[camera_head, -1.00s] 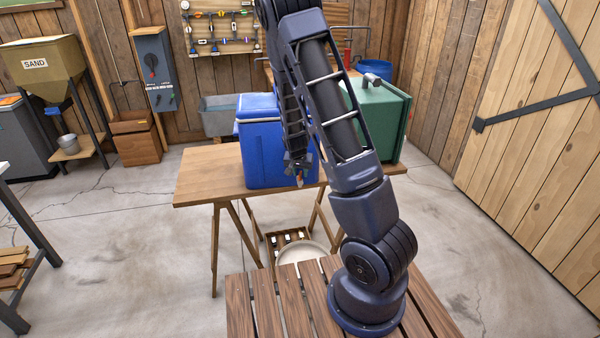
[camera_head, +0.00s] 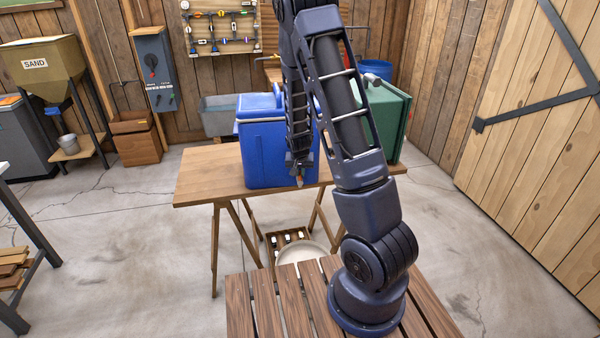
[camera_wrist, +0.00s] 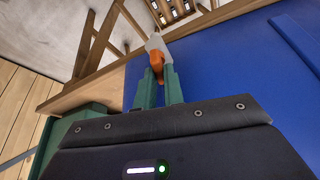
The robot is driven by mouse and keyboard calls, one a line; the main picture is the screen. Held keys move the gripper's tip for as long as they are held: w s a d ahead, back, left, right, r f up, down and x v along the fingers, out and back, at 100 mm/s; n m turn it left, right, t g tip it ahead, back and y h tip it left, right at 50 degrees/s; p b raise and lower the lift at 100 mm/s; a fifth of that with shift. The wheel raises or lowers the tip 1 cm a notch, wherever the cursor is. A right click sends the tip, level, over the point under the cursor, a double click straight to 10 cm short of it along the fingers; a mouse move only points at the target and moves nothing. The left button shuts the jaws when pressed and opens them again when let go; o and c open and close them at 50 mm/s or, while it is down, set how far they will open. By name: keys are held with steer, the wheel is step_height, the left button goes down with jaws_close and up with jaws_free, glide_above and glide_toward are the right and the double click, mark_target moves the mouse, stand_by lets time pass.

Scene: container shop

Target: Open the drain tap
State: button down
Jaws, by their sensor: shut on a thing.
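The blue cooler box (camera_head: 262,152) stands on the wooden table in the head view, and its blue wall (camera_wrist: 232,62) fills the right of the wrist view. The drain tap (camera_wrist: 155,45) sticks out near the table edge, with a pale spout and an orange handle (camera_wrist: 157,66). My gripper (camera_wrist: 157,80) is shut on the orange handle, its two green fingers on either side of it. In the head view my gripper (camera_head: 299,176) is at the cooler's lower right front, where my arm covers part of the cooler.
The wooden table (camera_head: 205,178) has clear room left of the cooler. A green box (camera_head: 393,122) stands behind my arm at the right. A round pale basin (camera_head: 302,253) and a wooden crate (camera_head: 272,243) with small items are below the table.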

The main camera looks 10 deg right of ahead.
steer(key=shift+s+n+y, duration=0.1)
steer(key=shift+n+y, duration=0.3)
steer(key=shift+n, duration=0.8)
steer(key=c, duration=1.5)
jaws_free()
steer(key=v, duration=1)
steer(key=shift+s+r, duration=0.2)
steer(key=shift+r, duration=0.15)
